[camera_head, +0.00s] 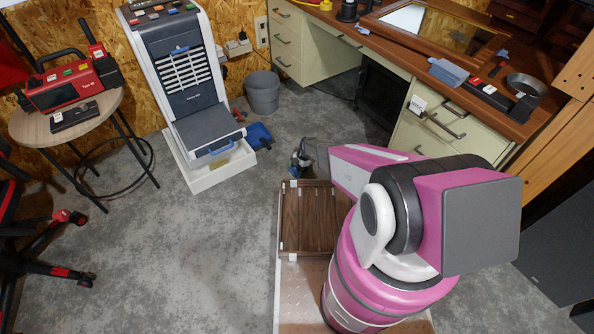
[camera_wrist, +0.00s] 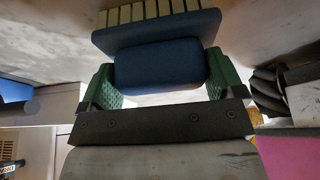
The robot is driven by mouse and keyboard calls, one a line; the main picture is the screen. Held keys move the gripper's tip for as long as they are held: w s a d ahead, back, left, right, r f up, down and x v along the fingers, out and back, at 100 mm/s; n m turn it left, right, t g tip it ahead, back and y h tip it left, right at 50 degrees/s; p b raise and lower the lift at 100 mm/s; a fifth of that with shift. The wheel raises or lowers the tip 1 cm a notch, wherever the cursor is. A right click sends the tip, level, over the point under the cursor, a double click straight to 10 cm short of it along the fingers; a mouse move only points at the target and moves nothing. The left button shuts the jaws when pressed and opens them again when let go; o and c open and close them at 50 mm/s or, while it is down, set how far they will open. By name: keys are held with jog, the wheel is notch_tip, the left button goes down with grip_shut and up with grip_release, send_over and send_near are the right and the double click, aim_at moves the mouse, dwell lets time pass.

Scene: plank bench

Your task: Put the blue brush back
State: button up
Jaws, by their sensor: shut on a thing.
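My gripper (camera_wrist: 160,72) is shut on the blue brush (camera_wrist: 158,40). Its green finger pads press on both sides of the brush's blue body in the wrist view. A row of pale yellowish bristle blocks shows beyond the blue plate at the top of that view. In the head view my gripper (camera_head: 301,163) is small and partly behind my pink arm, low over the grey floor, with a bit of blue at it. How far the brush is from the floor I cannot tell.
A blue dustpan-like thing (camera_head: 259,136) lies on the floor beside a grey bin (camera_head: 262,92) and a grey machine (camera_head: 190,90). A round table (camera_head: 30,128) stands left. A desk (camera_head: 400,50) with drawers runs along the right. The floor at centre left is clear.

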jog(key=o, duration=0.7)
jog(key=shift+c, duration=0.2)
jog(key=v, duration=1.2)
jog(key=s+d+r+m+t+h, duration=0.1)
jog(key=s+d+r+m, duration=0.4)
jog(key=r, duration=0.8)
jog(key=s+d+r+m+h, duration=0.1)
jog(key=s+d+r+m, duration=0.4)
jog(key=s+r+m, duration=0.4)
jog(key=s+d+r+m+t+h, duration=0.1)
jog(key=s+d+r+m, duration=0.4)
jog(key=r+m, duration=0.5)
notch_tip(320, 180, up, 7)
jog(key=shift+s+r+m+t+h, duration=0.2)
jog(key=shift+s+m+t+h, duration=0.15)
jog(key=shift+s, duration=0.8)
jog(key=shift+d, duration=0.1)
